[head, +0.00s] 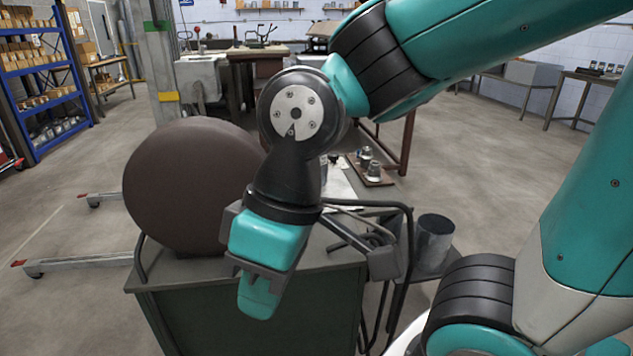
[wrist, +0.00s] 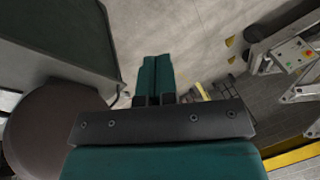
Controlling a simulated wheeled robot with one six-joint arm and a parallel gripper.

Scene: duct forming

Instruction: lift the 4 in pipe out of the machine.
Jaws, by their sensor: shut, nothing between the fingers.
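My gripper (head: 258,297) hangs in front of the green machine cabinet (head: 255,318), its teal fingers together and empty. In the wrist view, the fingers of my gripper (wrist: 155,78) lie side by side, pointing over bare floor. A grey metal pipe (head: 433,242) stands upright on a low shelf to the right of the cabinet, apart from my gripper. I cannot tell its size from the picture. My wrist hides part of the machine's top, so I cannot see whether another pipe is there. The pipe is not clear in the wrist view.
A large brown disc (head: 185,185) stands on the cabinet's left, close to my wrist. Black bent tubing (head: 408,235) rises between the cabinet and the pipe. A small tray (head: 374,180) with metal parts lies behind. Open floor (head: 500,180) shows at right.

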